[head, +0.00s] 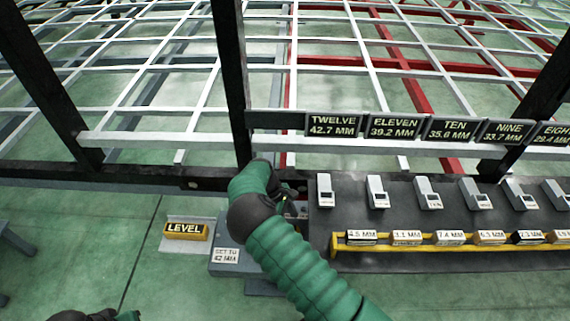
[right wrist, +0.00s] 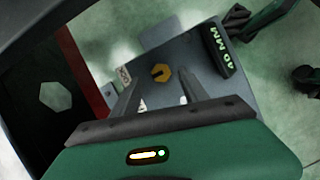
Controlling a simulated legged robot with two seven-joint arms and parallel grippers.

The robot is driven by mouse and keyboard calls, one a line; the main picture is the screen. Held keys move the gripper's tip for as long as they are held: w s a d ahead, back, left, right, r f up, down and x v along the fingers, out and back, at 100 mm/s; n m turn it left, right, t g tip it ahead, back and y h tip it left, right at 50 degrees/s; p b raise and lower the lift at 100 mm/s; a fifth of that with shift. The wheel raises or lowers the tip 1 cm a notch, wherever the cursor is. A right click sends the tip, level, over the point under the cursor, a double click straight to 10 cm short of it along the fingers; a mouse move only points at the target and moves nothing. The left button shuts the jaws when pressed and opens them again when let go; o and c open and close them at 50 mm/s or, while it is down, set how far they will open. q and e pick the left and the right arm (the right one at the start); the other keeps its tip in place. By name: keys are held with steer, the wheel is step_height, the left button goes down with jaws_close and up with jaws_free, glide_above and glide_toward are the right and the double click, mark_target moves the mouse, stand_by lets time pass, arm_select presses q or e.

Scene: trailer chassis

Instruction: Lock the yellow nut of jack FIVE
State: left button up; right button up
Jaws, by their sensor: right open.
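A yellow hex nut (right wrist: 160,72) with a dark slot shows in the right wrist view, on or over a grey surface. My right gripper (head: 287,197) is open. In the right wrist view its two fingers point towards the nut, one on each side, with nothing visibly held; I cannot tell whether they touch it. In the head view my own arm hides the nut. No jack number is readable. Only a dark and green bit of my left arm (head: 95,315) shows at the bottom left.
A yellow LEVEL (head: 186,231) lies on a pale plate to the left. A dark bench (head: 345,215) with several grey devices and a yellow rail (head: 400,249) of labelled blocks is at right. The white chassis grid (head: 340,52) and a black post (head: 231,90) stand behind.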

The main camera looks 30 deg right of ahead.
steer(key=p+v, duration=0.5)
steer(key=v, duration=0.8)
steer(key=s+r+m+t+y+p, duration=0.1)
steer(key=s+r+m+p, duration=0.1)
steer(key=r+p, duration=0.4)
steer(key=s+r+m+t+y+p, duration=0.1)
steer(key=s+r+m+p, duration=0.2)
steer(key=r+p, duration=0.4)
step_height(320, 180, up, 6)
steer(key=shift+s, duration=0.8)
